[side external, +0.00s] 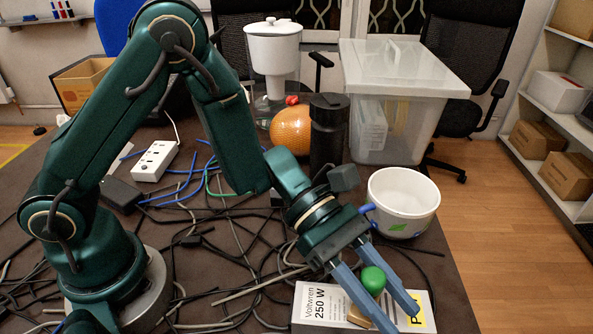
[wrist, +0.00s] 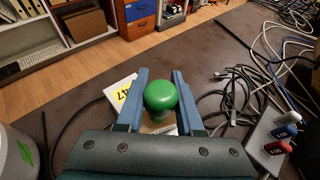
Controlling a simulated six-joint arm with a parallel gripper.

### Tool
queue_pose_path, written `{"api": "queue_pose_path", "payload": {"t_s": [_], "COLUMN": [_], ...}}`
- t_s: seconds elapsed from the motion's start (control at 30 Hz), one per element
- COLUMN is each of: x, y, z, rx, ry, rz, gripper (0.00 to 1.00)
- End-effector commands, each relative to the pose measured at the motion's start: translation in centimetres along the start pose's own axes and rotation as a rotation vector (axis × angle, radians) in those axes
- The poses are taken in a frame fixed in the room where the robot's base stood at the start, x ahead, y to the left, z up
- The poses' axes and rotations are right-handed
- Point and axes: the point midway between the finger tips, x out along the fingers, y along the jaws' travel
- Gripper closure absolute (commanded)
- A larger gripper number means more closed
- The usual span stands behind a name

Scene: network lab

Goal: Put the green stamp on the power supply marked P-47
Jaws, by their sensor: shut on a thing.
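The green stamp has a round green knob (side external: 372,280) and a pale brown lower part. My gripper (side external: 398,318) is shut on it, with one blue-grey finger on each side; the stamp also shows between the fingers in the wrist view (wrist: 160,96). The white power supply (side external: 312,312) lies on the table below, reading "250 W", with a yellow label at its right end. In the wrist view the label (wrist: 123,93) reads "47", its start partly hidden by a finger. The stamp is over the power supply; I cannot tell if they touch.
A white pot (side external: 403,200) stands just behind my gripper. Loose cables (side external: 240,240) cover the table to the left. A black bottle (side external: 328,135) and a clear bin (side external: 395,100) stand behind.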

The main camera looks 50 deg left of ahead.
Motion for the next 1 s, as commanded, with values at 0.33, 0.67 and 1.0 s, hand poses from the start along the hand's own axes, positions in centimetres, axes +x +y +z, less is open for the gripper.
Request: {"api": "queue_pose_path", "payload": {"t_s": [0.33, 0.67, 1.0], "x": [0.1, -0.5, -5.8], "y": [0.0, 0.1, 0.2], "z": [-0.2, 0.1, 0.1], "rx": [0.000, 0.001, 0.001], "ry": [0.000, -0.001, -0.001], "rz": [0.000, 0.002, 0.009], "gripper": [0.34, 0.34, 0.34]}}
